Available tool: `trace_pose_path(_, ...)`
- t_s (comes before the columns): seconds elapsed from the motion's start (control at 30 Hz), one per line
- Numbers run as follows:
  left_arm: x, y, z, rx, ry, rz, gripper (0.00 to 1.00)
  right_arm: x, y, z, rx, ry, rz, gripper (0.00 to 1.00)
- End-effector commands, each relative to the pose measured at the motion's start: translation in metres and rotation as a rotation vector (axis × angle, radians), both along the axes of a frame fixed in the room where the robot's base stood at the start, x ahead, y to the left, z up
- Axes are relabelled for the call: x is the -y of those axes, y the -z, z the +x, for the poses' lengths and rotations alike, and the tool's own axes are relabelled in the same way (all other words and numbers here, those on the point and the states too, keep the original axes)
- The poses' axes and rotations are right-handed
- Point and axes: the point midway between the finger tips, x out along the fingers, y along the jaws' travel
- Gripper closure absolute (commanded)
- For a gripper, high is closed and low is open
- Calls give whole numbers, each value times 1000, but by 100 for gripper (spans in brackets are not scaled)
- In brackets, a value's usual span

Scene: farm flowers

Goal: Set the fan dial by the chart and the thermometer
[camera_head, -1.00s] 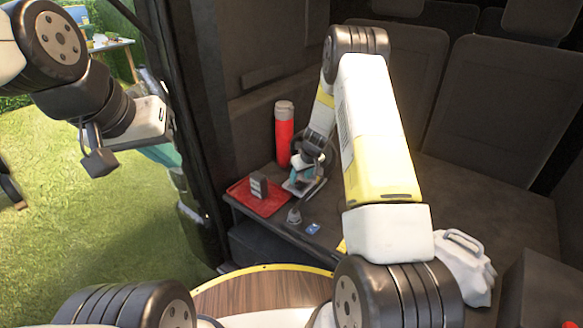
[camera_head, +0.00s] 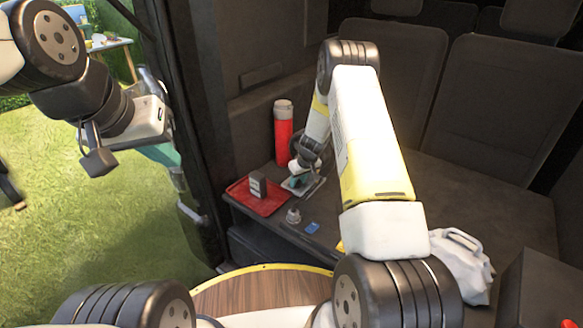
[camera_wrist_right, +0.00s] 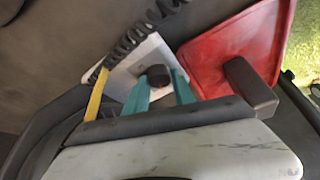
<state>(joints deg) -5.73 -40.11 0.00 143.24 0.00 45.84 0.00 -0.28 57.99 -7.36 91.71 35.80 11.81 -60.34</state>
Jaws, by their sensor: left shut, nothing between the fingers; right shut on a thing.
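The fan dial is a dark round knob (camera_wrist_right: 158,76) on a pale flat plate (camera_wrist_right: 128,68) in the right wrist view. The teal fingers of my right gripper (camera_wrist_right: 160,91) are shut on it. In the head view my right gripper (camera_head: 298,182) is low over the plate (camera_head: 314,187), and the knob is hidden there. My left gripper (camera_head: 172,158) is at the left, outside the dark door pillar, shut and empty; its fingertips are partly hidden. I cannot make out the chart or a thermometer reading.
A red bottle (camera_head: 284,135) stands behind. A small grey object (camera_head: 293,216) and a blue card (camera_head: 312,228) lie in front.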

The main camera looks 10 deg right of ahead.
Motion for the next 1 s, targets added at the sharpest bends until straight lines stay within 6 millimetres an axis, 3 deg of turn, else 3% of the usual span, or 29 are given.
trace_pose_path(0.37, 0, 0, 0, 0, 0, 0, 100, -2, 0, -1, -1, 121, -1, 100)
trace_pose_path(1.0, 0, 0, 0, 0, 0, 0, 100, -6, 0, 0, 2, 698, -6, 100)
